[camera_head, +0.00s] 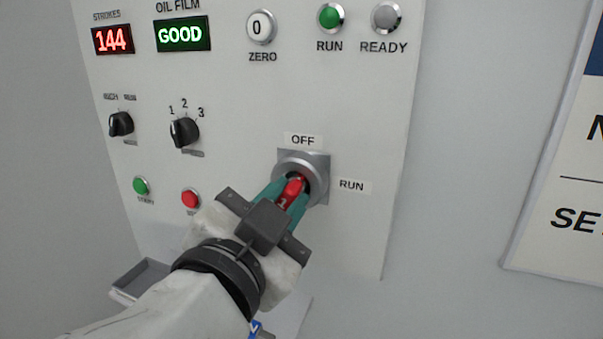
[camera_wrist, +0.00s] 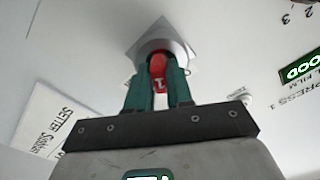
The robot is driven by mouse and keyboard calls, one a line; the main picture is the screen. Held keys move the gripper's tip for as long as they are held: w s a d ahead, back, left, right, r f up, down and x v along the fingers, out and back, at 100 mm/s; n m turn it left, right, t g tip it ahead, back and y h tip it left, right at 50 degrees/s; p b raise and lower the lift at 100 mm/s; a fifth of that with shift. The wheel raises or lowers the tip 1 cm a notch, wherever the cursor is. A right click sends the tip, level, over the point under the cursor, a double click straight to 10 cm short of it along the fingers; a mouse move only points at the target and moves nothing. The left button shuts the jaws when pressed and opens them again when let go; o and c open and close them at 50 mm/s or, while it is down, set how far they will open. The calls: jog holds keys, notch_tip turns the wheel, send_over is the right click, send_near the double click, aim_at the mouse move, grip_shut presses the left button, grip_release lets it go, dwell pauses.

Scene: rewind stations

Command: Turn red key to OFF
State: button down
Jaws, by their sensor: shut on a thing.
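The red key (camera_head: 293,188) is in a round silver key switch (camera_head: 318,168) on the white control panel. The panel has an OFF label (camera_head: 303,140) above the switch and a RUN label (camera_head: 352,185) to its right. My gripper (camera_head: 289,188) is at the switch, with its green fingers shut on either side of the red key. In the wrist view the red key (camera_wrist: 158,68) shows between the two fingers, in front of the silver collar (camera_wrist: 165,44). The fingers partly hide the key, so I cannot tell its exact turn angle.
Two black selector knobs, (camera_head: 184,131) the larger one, sit left of the switch. A green button (camera_head: 141,186) and a red button (camera_head: 190,198) are lower left. A small grey tray (camera_head: 140,278) juts out below. A white sign (camera_head: 560,170) hangs at right.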

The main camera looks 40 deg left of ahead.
jog(key=shift+n+p, duration=0.5)
jog(key=shift+n, duration=0.4)
jog(key=shift+r+p, duration=0.1)
jog(key=shift+p, duration=0.2)
jog(key=shift+n, duration=0.4)
jog(key=shift+r+n+p, duration=0.1)
jog(key=shift+n+p, duration=1.45)
jog(key=shift+n, duration=0.05)
jog(key=shift+d+n, duration=0.1)
jog(key=shift+n, duration=0.4)
jog(key=c, duration=1.5)
grip_release()
jog(key=shift+n, duration=0.4)
jog(key=o, duration=0.6)
